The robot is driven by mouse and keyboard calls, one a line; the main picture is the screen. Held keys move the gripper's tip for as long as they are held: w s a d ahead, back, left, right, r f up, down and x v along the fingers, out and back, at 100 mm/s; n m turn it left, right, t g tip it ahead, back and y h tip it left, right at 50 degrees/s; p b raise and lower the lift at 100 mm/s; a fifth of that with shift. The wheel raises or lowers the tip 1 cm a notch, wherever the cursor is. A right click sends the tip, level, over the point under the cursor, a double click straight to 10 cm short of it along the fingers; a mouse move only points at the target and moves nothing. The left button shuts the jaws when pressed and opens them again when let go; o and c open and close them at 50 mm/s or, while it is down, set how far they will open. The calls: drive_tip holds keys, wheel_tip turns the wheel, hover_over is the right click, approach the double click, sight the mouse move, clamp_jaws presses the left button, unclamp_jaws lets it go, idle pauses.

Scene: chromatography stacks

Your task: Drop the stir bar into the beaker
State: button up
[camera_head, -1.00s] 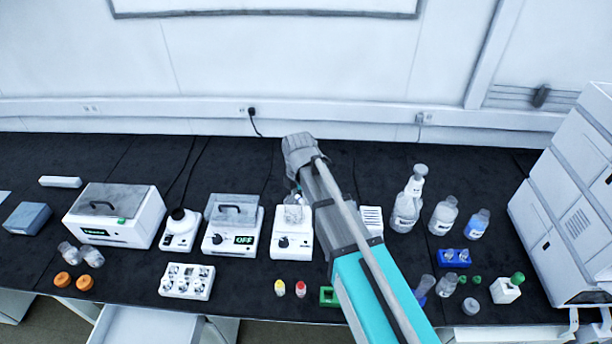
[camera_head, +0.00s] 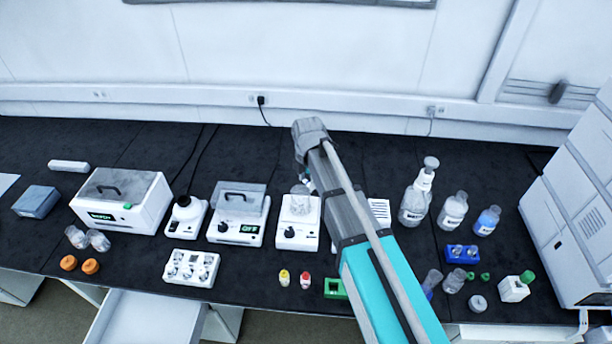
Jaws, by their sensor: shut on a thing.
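The glass beaker (camera_head: 299,208) stands on the white plate of a stirrer (camera_head: 297,236) with a black knob, left of my arm. My gripper (camera_head: 308,187) points down at the beaker's upper right, close to its rim in the picture, and is partly hidden by my forearm. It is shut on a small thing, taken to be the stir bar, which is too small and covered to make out. I cannot tell how high the gripper is above the beaker.
An instrument with an OFF display (camera_head: 239,214) stands left of the stirrer. A white vial rack (camera_head: 190,268), yellow and red small vials and a green block (camera_head: 335,289) lie in front. Bottles (camera_head: 416,203) stand right of my arm. The black bench behind the stirrer is clear.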

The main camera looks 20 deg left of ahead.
drive_tip(key=w+a+f+n+b, duration=0.1)
drive_tip(key=w+a+f+b, duration=0.3)
drive_tip(key=w, duration=0.4)
wheel_tip(320, 180, down, 3)
drive_tip(key=shift+w+r+n+b, duration=0.1)
drive_tip(key=shift+w+n+b, duration=0.25)
drive_tip(key=shift+b, duration=0.55)
drive_tip(key=shift+a, duration=0.1)
wheel_tip(320, 180, down, 6)
drive_tip(key=b, duration=0.6)
drive_tip(key=o, duration=0.9)
drive_tip(key=shift+c, duration=0.2)
drive_tip(key=shift+r, duration=0.2)
